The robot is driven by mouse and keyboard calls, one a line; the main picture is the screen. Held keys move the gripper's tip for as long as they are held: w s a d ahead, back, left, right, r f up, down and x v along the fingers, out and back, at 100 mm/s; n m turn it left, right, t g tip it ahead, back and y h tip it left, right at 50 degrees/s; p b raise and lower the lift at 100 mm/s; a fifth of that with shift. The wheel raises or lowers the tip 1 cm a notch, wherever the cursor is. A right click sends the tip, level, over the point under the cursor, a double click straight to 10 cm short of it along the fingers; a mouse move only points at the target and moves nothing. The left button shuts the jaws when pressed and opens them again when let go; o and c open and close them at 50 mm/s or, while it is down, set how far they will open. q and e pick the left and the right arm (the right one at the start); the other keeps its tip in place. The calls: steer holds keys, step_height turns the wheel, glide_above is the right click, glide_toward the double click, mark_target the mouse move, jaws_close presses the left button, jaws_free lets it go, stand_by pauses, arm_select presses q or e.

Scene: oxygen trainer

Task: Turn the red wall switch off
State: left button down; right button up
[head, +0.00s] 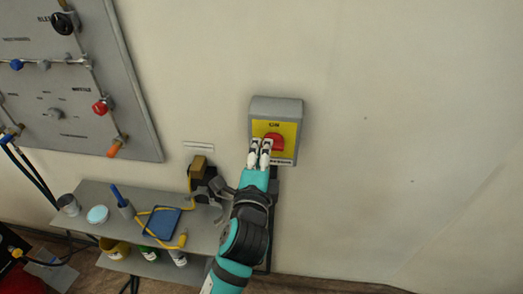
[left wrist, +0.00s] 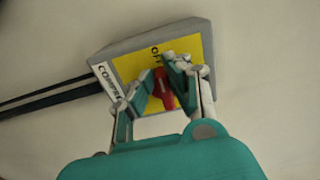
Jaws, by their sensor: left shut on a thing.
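The red wall switch (head: 276,139) is a red knob on a yellow plate of a grey wall box (head: 290,106). The word ON shows above the knob in the head view. My left gripper (head: 260,152) reaches up from below, with its white fingertips at the knob. In the left wrist view the red knob (left wrist: 162,92) sits between the two fingers of my left gripper (left wrist: 160,88), which is shut on it. Lettering that looks like OFF shows on the plate there. The fingers hide part of the knob. My right gripper is not in view.
A grey panel (head: 140,120) with knobs and valves hangs on the wall at the left. Below it, a grey shelf (head: 95,190) holds cups, a blue board (head: 160,222) and a yellow cord. The wall right of the box is bare.

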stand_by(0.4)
arm_select(q)
steer(key=c, duration=1.3)
jaws_free()
steer(key=shift+w, duration=0.1)
steer(key=s, duration=0.8)
steer(key=s+a, duration=0.1)
steer(key=s, duration=0.3)
